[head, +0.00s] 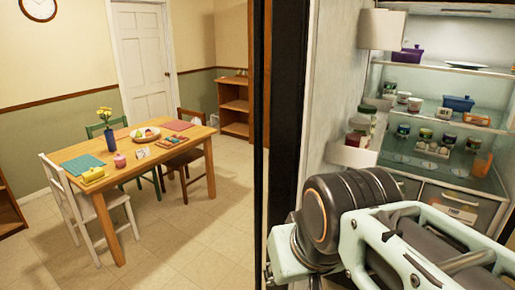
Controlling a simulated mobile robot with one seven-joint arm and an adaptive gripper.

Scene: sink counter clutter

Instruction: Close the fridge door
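The fridge (440,95) stands open at the right of the head view, its lit shelves showing. The fridge door (333,75) stands wide open to the left of the shelves. I see its pale inner face with white bins and its dark edge toward me; its outer face is mostly hidden. My arm crosses the lower right, close to the camera, and covers the lower part of the door and fridge. I cannot make out gripper fingertips in this view, and cannot tell from it whether the arm touches the door.
Jars and cups stand on the fridge shelf (433,112), and jars sit in the lower door bin (349,156). Left of the door, a wooden table (138,143) with chairs stands on open tiled floor (195,235). A wooden shelf unit (233,105) stands behind.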

